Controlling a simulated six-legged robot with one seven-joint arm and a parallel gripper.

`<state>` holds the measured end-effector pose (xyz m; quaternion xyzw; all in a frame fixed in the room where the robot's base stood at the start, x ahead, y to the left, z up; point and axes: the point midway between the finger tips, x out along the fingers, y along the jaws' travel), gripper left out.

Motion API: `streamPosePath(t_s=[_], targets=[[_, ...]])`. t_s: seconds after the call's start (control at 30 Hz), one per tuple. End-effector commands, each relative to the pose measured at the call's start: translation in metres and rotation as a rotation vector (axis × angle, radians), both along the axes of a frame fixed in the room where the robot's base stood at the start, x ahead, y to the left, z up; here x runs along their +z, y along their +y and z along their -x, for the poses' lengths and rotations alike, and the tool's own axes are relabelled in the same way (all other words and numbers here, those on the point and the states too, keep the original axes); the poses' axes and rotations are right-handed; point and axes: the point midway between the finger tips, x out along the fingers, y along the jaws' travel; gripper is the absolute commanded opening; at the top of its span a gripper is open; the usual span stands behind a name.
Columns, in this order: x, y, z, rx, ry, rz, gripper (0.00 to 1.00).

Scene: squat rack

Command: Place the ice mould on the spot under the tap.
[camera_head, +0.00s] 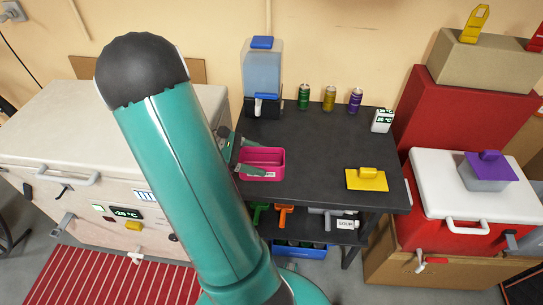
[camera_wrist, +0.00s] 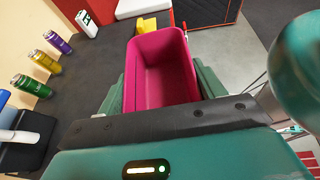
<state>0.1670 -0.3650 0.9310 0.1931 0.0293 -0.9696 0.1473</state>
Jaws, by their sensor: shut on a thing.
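The ice mould appears to be the pink, open-topped rectangular box (camera_head: 262,158). It looks empty inside in the wrist view (camera_wrist: 165,75). My gripper (camera_head: 243,158) is shut on it, with green fingers along its sides. The mould is over the front left part of the dark table; its height above the top is hard to tell. The tap (camera_head: 262,98) is a white spout on a clear blue-lidded water dispenser (camera_head: 262,70), at the table's back left. The spot under the tap is a black base, partly seen at the wrist view's left edge (camera_wrist: 22,155).
Green (camera_head: 304,97), yellow (camera_head: 329,98) and purple (camera_head: 355,100) cans stand along the back of the table (camera_head: 320,140). A white thermometer box (camera_head: 382,120) and a yellow lid (camera_head: 367,180) are at right. The table's middle is clear. A white chest freezer (camera_head: 60,130) stands left.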

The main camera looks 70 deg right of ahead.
Motion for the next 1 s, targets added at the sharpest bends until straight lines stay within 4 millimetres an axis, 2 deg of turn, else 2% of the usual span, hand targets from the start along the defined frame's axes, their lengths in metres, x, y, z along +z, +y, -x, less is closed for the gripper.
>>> streamPosePath(t_s=[0.13,0.43,0.57,0.67,0.8,0.87,1.0], targets=[[0.005,0.011,-0.006,0.000,0.000,0.000,0.43],[0.006,0.012,-0.010,0.015,0.000,0.000,0.43],[0.006,0.007,-0.027,0.131,-0.002,0.000,0.43],[0.007,0.003,-0.057,0.313,-0.002,0.001,0.43],[0.010,0.007,-0.123,0.663,-0.002,-0.001,0.43],[0.012,0.015,-0.154,0.818,-0.003,0.000,0.43],[0.016,0.047,-0.223,1.149,-0.002,0.001,0.43]])
